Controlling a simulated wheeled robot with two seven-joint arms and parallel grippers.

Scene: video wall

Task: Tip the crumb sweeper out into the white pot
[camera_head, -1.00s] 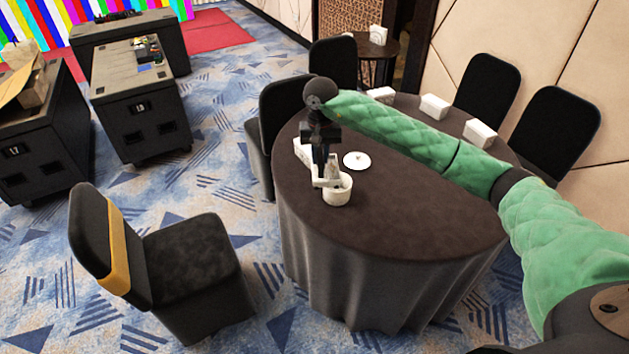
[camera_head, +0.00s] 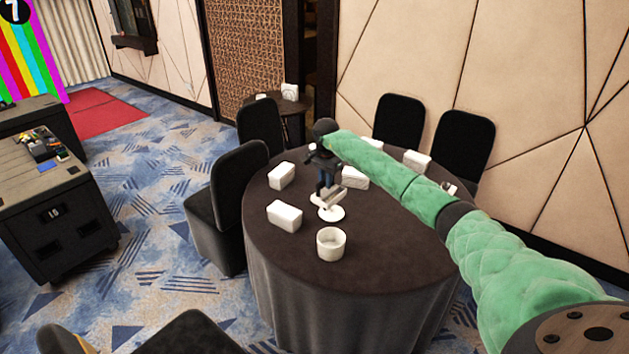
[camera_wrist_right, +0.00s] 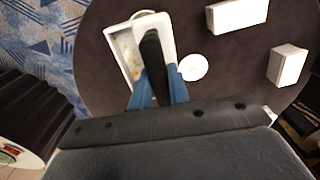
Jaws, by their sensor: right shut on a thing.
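My right gripper (camera_head: 325,186) is shut on the white crumb sweeper (camera_head: 328,199) and holds it above the round table. In the right wrist view the sweeper (camera_wrist_right: 124,56) is a white tray with yellowish crumbs in it, partly hidden by the dark bar between my blue fingertips (camera_wrist_right: 158,88). The white pot (camera_head: 331,244) stands open and upright on the table, nearer to me than the sweeper. A flat white disc, perhaps its lid (camera_head: 331,214), lies behind the pot, just under the sweeper. My left gripper is out of view.
White box-shaped holders stand on the dark table (camera_head: 375,255), two of them to the left (camera_head: 282,176) (camera_head: 284,216). Black chairs (camera_head: 240,190) surround it. A dark case (camera_head: 50,210) stands at the left. The table's front right part is clear.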

